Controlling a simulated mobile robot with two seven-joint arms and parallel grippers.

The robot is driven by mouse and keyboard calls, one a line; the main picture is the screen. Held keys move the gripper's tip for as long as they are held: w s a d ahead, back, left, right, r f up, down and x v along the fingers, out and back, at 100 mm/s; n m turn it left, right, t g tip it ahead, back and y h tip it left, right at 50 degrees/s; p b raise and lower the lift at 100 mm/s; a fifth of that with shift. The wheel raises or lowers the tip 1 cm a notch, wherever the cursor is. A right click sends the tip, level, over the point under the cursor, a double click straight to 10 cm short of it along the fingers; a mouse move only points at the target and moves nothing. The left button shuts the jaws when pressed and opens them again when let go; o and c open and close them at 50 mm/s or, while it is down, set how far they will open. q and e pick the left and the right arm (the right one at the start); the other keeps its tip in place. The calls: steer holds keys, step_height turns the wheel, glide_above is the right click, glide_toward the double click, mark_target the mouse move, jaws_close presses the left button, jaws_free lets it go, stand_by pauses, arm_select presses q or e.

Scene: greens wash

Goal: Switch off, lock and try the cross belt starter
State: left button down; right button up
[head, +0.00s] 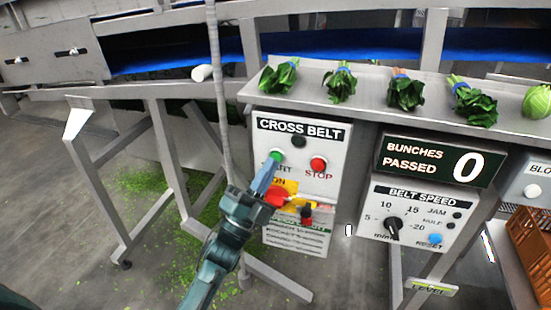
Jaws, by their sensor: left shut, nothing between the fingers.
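The CROSS BELT starter box (334,150) is a pale panel below the shelf. It has a green start button (277,155), a red STOP button (318,164) and a dark round lamp (299,141). Lower down, a red switch handle (275,198) sits on a yellow plate (290,187) lettered ON. A small red and dark item, perhaps a padlock (307,213), is right of the handle. My left gripper (270,166) is shut and empty, its tips at the green button; I cannot tell whether they touch. It partly covers the START lettering. My right gripper is not in view.
A BELT SPEED panel (412,220) and a BUNCHES PASSED display (438,160) reading 0 are to the right. Several leafy bunches (341,84) lie on the shelf (374,95) above. A thin grey post (215,75) rises beside my left gripper. Green scraps litter the floor.

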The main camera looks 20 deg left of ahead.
arm_select(q)
steer(key=shift+w+b, duration=0.3)
steer(key=shift+w, duration=0.35)
stand_by(0.6)
steer(key=shift+s, duration=0.1)
steer(key=shift+s+p, duration=0.4)
steer(key=shift+s, duration=0.4)
steer(key=s+p, duration=0.2)
steer(key=s, duration=0.3)
steer(key=shift+a, duration=0.1)
stand_by(0.7)
